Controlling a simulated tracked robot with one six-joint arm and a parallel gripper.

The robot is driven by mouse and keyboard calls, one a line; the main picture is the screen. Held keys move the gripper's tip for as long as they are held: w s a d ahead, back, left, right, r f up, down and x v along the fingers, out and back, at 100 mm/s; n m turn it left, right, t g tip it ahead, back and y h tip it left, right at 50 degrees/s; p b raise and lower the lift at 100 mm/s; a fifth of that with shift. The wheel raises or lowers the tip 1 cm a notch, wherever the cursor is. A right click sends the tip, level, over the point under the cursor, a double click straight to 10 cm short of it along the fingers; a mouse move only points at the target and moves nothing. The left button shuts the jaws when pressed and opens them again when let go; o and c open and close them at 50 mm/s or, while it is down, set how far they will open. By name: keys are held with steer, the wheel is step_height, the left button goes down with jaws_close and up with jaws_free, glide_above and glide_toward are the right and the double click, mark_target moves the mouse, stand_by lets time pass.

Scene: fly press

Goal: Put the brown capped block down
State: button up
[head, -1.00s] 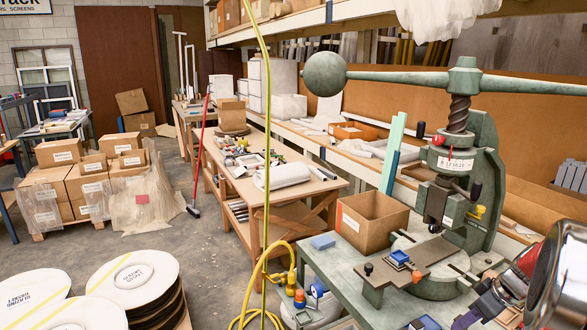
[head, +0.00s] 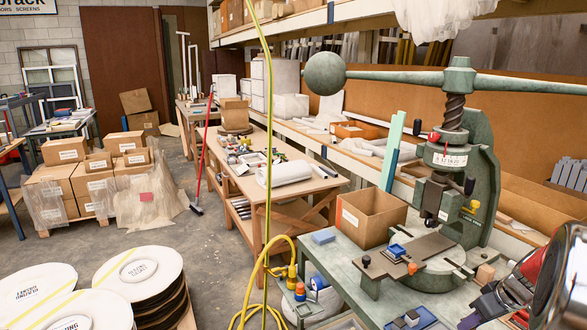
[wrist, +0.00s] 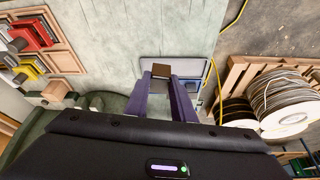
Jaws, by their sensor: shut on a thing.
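The brown capped block (wrist: 161,70) is between the two purple fingertips of my gripper (wrist: 162,78) in the wrist view. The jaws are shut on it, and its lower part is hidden. A pale, dark-rimmed tray (wrist: 203,66) lies beyond and to the right of the held block. A blue-topped block (wrist: 191,88) shows in the tray, partly behind the right finger. My arm enters from the lower right there; the held block cannot be made out.
The green fly press (head: 455,185) stands behind the tray. Its bed plate carries another blue-topped block (head: 397,250). An open cardboard box (head: 370,217) and a blue sponge-like block (head: 323,237) sit to the left. A yellow hose (head: 266,265) runs by the bench's left edge.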

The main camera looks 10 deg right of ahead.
steer(key=m, duration=0.1)
steer(key=f+m+h, duration=0.1)
steer(key=d+m, duration=0.1)
steer(key=shift+s+f+m, duration=0.2)
steer(key=shift+s+m, duration=0.1)
steer(key=shift+s, duration=0.05)
steer(key=shift+w+a+f+m+h, duration=0.15)
steer(key=shift+w+a+m+h, duration=0.05)
steer(key=shift+a+m+h, duration=0.1)
steer(key=w+a+f+m, duration=0.1)
steer(key=w+a, duration=0.4)
steer(key=a, duration=0.4)
steer(key=w+a+f+m, duration=0.1)
steer(key=w+a, duration=0.4)
steer(key=a, duration=0.3)
steer(key=w+a+n, duration=0.1)
steer(key=a+n, duration=0.1)
steer(key=a, duration=0.9)
steer(key=w+a+n+y, duration=0.1)
steer(key=w+a+n, duration=0.1)
steer(key=a, duration=0.9)
steer(key=shift+w+a+r+n, duration=0.15)
steer(key=shift+w+r+n, duration=0.15)
steer(key=shift+n, duration=0.2)
steer(key=shift+s, duration=0.15)
